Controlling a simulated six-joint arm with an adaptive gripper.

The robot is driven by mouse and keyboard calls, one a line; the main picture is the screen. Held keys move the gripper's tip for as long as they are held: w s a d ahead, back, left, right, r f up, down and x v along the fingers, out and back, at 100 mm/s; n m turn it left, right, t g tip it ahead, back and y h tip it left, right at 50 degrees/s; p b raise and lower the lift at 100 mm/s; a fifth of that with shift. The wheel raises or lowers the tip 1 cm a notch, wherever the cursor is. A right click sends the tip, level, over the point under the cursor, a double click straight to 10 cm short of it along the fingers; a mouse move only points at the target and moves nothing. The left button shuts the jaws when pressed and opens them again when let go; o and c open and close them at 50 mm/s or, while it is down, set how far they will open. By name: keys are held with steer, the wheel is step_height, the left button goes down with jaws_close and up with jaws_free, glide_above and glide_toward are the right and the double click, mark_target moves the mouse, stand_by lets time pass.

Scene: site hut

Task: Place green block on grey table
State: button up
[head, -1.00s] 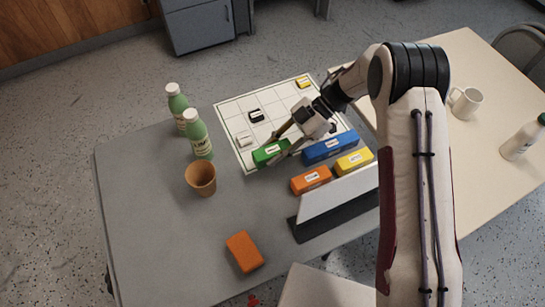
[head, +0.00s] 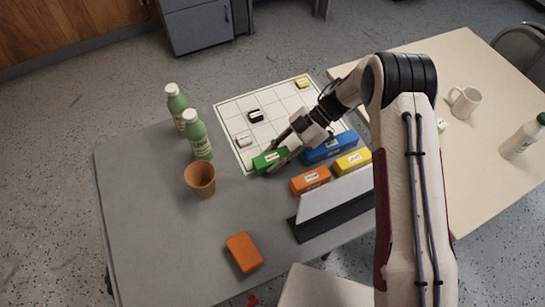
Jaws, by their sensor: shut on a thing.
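The green block (head: 267,161) has a white label and is at the near edge of the white grid sheet on the grey table (head: 150,235). My gripper (head: 279,157) is shut on the green block, with its fingers on either side. The block is very low; I cannot tell whether it touches the surface under it. The fingers hide part of the block's right end.
Blue (head: 328,147), orange (head: 310,179) and yellow (head: 352,161) blocks lie right of the green one. Two green bottles (head: 199,142) and a brown cup (head: 200,179) stand left. A white-and-black wedge (head: 325,208) and an orange sponge-like block (head: 244,251) are nearer. The table's left front is clear.

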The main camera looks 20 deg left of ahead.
steer(key=shift+f, duration=0.15)
steer(key=o, duration=1.2)
steer(key=shift+w+r, duration=0.1)
steer(key=shift+r, duration=0.2)
steer(key=v, duration=1.1)
steer(key=shift+w+d+r, duration=0.2)
steer(key=shift+d, duration=0.05)
